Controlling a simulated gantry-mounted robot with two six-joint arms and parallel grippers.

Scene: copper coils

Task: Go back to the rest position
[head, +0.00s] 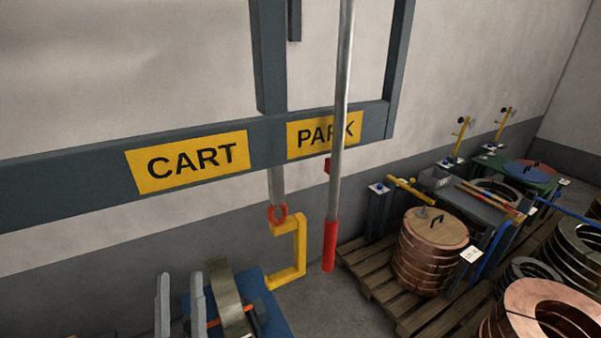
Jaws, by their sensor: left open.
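My left gripper (180,285) shows at the bottom left of the head view as two upright grey fingers. They are apart, with nothing visible between them. The rest of the left arm is mostly below the frame. The fingers stand just left of a blue stand (277,318) that bears a metal band (228,295). My right gripper is not in view.
A yellow C-shaped hook (300,250) hangs from a beam with CART PARK signs (186,162). A pole with a red end (331,245) hangs beside it. Copper coils (425,262) stand on a wooden pallet (358,262) at right. Bare floor lies between.

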